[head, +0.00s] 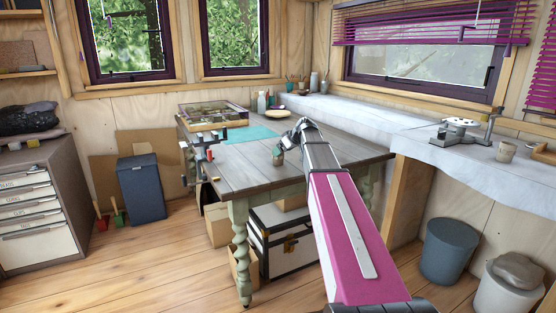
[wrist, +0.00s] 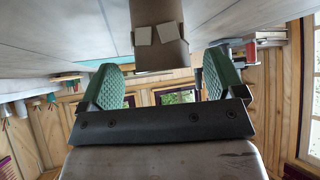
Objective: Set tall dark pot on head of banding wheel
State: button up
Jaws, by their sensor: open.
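My gripper (head: 279,154) is over the wooden table in the head view, small and partly hidden by my arm. In the wrist view my gripper (wrist: 160,78) is open, with its green pads wide apart. A brown upright thing (wrist: 160,52) with two pale square patches lines up with the gap, apart from both pads. I cannot tell surely whether it is the tall dark pot; no such pot shows clearly in the head view. A pale round disc (head: 461,122) on the right-hand bench looks like the banding wheel's head, with no pot on it.
The wooden table (head: 240,176) holds a glass-topped case (head: 213,116), a teal mat (head: 250,134) and small bottles at the back. A cloth-covered bench (head: 385,123) runs along the right wall, with a small beige cup (head: 506,152). Bins stand on the floor below it.

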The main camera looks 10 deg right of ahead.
jog(key=x, duration=0.4)
jog(key=shift+a, duration=0.1)
jog(key=c, duration=1.2)
jog(key=shift+o, duration=0.2)
jog(key=shift+r, duration=0.1)
